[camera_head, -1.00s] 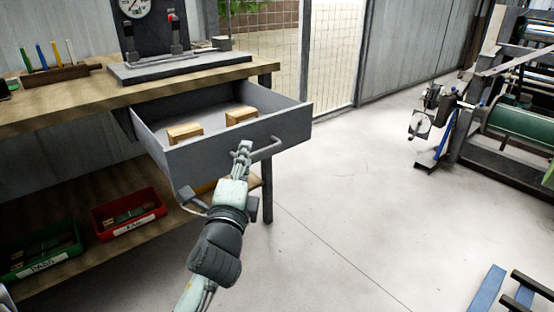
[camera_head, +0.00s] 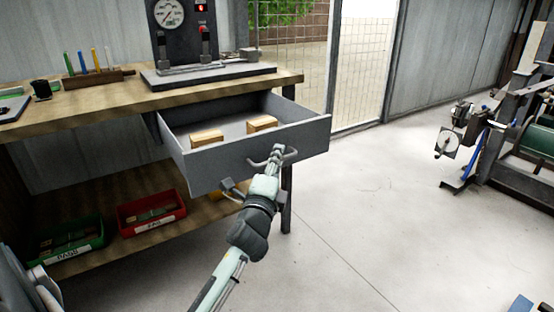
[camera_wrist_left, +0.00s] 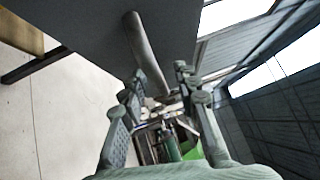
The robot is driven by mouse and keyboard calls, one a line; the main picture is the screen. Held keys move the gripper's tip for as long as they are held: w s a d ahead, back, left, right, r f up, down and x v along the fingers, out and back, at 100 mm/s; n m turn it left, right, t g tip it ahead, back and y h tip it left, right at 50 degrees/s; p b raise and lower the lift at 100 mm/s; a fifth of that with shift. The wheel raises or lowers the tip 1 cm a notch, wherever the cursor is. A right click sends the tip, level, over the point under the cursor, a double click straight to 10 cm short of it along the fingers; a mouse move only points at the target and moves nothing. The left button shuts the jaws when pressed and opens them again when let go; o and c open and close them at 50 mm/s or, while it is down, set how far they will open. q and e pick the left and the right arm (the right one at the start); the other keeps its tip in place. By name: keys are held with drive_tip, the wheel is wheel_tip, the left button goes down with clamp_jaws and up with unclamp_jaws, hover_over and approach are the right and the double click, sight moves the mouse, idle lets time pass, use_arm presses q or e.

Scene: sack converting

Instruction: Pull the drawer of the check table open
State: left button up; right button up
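The check table (camera_head: 100,102) has a wooden top, and its grey drawer (camera_head: 225,167) stands pulled well out, with two wooden blocks inside. The drawer's bar handle (camera_head: 292,155) is on its front face. My left gripper (camera_head: 277,150) is at this handle, in front of the drawer. In the left wrist view the two fingers of the gripper (camera_wrist_left: 160,88) are spread apart. The handle (camera_wrist_left: 146,48) runs down towards the gap between them; I cannot tell whether they touch it. My right gripper is not in view.
A gauge stand (camera_head: 180,40) and a pen rack (camera_head: 98,78) are on the tabletop. A green bin (camera_head: 68,248) and a red bin (camera_head: 150,222) sit on the lower shelf. A machine (camera_head: 510,140) stands at the right. The floor (camera_head: 380,200) between is clear.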

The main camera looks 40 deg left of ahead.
use_arm(q)
drive_tip(key=shift+w, duration=0.1)
clamp_jaws()
idle(0.3)
